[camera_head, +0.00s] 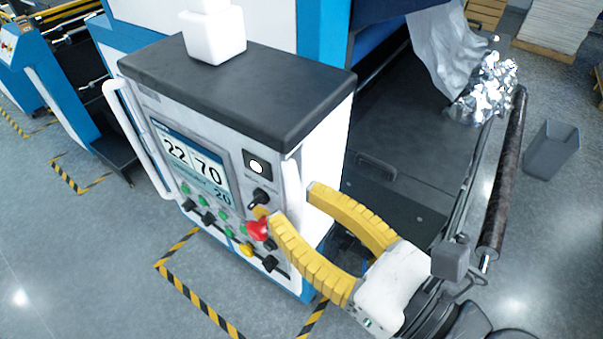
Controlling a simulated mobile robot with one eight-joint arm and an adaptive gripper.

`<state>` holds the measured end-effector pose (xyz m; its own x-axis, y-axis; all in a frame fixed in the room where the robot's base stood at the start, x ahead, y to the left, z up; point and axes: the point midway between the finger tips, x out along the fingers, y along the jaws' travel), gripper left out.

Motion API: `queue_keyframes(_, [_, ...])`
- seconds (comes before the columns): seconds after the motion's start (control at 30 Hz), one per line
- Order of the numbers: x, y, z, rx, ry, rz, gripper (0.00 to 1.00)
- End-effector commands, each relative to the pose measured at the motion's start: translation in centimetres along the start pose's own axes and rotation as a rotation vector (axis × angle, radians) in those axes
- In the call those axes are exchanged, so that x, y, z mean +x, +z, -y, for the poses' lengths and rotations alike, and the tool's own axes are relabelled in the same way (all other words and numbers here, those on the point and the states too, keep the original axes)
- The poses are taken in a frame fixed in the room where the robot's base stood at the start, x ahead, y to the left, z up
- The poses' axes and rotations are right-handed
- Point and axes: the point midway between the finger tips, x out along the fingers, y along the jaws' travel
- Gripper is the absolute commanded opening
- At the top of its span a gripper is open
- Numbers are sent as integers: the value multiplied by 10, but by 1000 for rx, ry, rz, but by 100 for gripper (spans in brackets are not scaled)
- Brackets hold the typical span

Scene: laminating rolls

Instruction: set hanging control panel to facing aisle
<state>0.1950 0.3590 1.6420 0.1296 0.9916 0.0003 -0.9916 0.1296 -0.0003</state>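The hanging control panel (248,75) is a white box with a dark grey top, hung from a white post (214,35). Its front, with a lit screen (190,165) and several knobs and buttons, is turned to the lower left of the picture. A white bar handle (138,135) is on its left edge and another white handle (291,180) is on its right edge. My gripper (287,201) is at the right edge with its yellow fingers spread. One finger is before the front near the red button, the other beside the right side. The right handle shows between them; contact cannot be told.
The blue and white machine (250,25) stands behind the panel. A dark roller (503,175), crumpled silver film (487,90) and a grey bin (550,149) are at right. Yellow-black floor tape (190,292) runs below the panel. The grey floor (70,255) at lower left is clear.

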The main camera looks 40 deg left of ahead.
Motion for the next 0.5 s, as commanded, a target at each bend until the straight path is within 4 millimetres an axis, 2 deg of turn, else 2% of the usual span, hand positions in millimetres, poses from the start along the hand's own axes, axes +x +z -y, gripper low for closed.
queue_keyframes(0.3, [-1,48,0,0,0,0,38])
queue_keyframes(0.5, [-1,66,0,0,0,0,38])
